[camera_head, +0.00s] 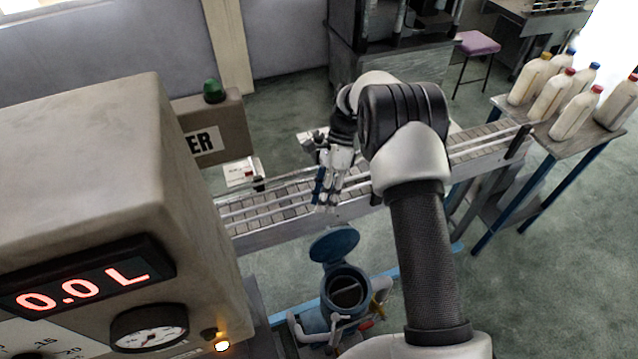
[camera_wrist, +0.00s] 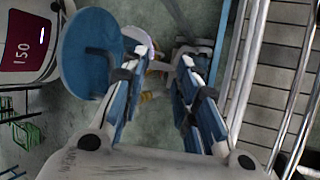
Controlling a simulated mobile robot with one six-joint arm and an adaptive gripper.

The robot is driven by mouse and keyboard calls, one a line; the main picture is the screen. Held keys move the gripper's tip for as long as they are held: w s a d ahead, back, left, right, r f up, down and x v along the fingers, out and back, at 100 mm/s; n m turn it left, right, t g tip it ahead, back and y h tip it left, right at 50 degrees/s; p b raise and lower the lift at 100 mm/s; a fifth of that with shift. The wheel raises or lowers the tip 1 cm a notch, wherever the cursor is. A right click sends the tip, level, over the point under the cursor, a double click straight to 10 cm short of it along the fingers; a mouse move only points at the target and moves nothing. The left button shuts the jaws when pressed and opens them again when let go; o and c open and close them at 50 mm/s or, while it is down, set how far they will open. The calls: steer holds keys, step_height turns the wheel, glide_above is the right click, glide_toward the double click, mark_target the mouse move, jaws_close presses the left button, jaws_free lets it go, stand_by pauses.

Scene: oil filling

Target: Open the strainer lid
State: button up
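The strainer (camera_head: 347,288) is a blue round pot low beside the conveyor in the head view. Its blue disc lid (camera_head: 334,244) stands raised and tilted at the far side of the rim, and the dark inside of the pot shows. My gripper (camera_head: 326,205) is above and beyond the lid, in front of the conveyor, and looks apart from it. In the wrist view the lid (camera_wrist: 85,55) is at upper left, partly covered by a finger. My fingers (camera_wrist: 164,58) are spread with nothing between them. The strainer body is mostly hidden there.
A conveyor (camera_head: 275,203) runs behind the strainer. A large dispenser with a 0.0 L display (camera_head: 85,288) fills the left. Several capped bottles (camera_head: 550,95) stand on a table at the right. Pipes and a yellow handle (camera_head: 379,288) flank the strainer.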

steer(key=shift+w+a+r+p, duration=0.1)
steer(key=shift+w+a+r, duration=0.15)
steer(key=shift+w, duration=0.25)
steer(key=shift+w+a+r+p, duration=0.15)
steer(key=shift+w+r, duration=0.1)
steer(key=shift+w, duration=0.25)
steer(key=shift+w+a+r+p, duration=0.15)
steer(key=shift+w+r, duration=0.1)
steer(key=shift+w, duration=0.25)
steer(key=shift+c, duration=0.5)
